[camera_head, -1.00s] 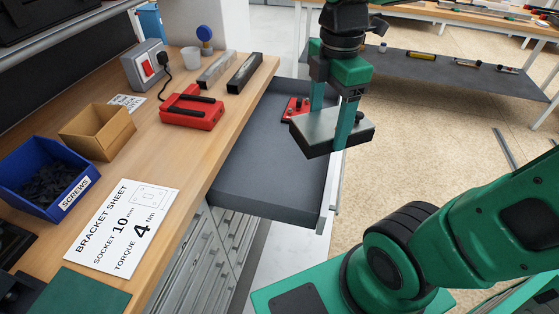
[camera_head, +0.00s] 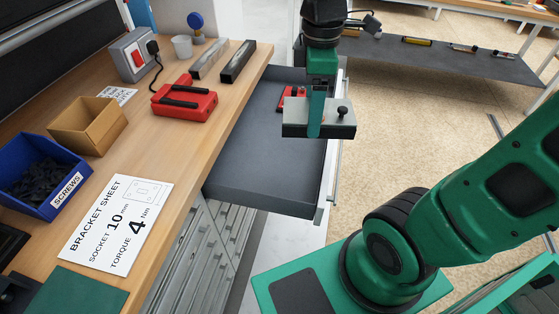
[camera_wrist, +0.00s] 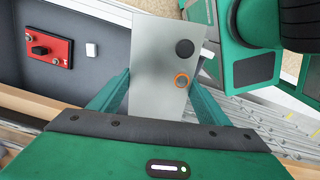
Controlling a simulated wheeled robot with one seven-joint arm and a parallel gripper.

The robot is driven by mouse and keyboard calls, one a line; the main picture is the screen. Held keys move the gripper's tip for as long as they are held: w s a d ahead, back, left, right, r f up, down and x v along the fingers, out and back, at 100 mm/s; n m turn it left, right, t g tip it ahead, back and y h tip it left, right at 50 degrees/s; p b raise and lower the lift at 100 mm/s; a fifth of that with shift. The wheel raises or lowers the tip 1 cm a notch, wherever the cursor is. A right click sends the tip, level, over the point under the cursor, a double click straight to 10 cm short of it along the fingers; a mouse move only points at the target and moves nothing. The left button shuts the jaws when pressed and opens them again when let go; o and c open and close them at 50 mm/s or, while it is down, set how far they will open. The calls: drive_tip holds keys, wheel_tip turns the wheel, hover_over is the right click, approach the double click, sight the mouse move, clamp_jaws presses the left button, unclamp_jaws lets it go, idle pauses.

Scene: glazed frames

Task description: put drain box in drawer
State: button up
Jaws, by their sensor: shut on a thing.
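My gripper (camera_head: 316,128) is shut on the drain box (camera_head: 343,127), a grey metal box with a dark front and a black knob on top. In the wrist view the drain box (camera_wrist: 150,70) shows a plain grey top with a black knob and an orange ring, between my two green fingers. The drawer is dark grey inside and pulled out from under the workbench. The wrist view also shows part of the drawer floor (camera_wrist: 85,90).
The drawer's near and left floor is bare. The workbench (camera_head: 160,150) holds a red device (camera_head: 183,103), bins and dark bars (camera_head: 238,62).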

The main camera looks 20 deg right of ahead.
sight(299, 102)
drive_tip(key=w+f+m, duration=0.1)
drive_tip(key=m, duration=0.1)
drive_tip(key=w+f+m, duration=0.1)
drive_tip(key=w+m, duration=0.1)
drive_tip(key=m, duration=0.1)
drive_tip(key=w+a+f+m, duration=0.1)
drive_tip(key=m, duration=0.1)
drive_tip(key=shift+w+f+m, duration=0.15)
drive_tip(key=shift+f+m, duration=0.2)
drive_tip(key=shift+m, duration=0.05)
drive_tip(key=shift+w+a+f+m, duration=0.3)
drive_tip(key=shift+w+f+m, duration=0.65)
drive_tip(key=shift+f+m, duration=1.5)
drive_tip(key=shift+w+a+f+m, duration=0.3)
drive_tip(key=shift+w+f+m, duration=0.6)
drive_tip(key=shift+f+m, duration=1.55)
drive_tip(key=shift+w+a+f+m, duration=0.3)
drive_tip(key=shift+w+f+m, duration=0.85)
drive_tip(key=shift+f, duration=2.4)
drive_tip(key=shift+s, duration=0.2)
drive_tip(key=o, duration=1.4)
drive_tip(key=shift+f, duration=0.1)
drive_tip(key=shift+o, duration=0.2)
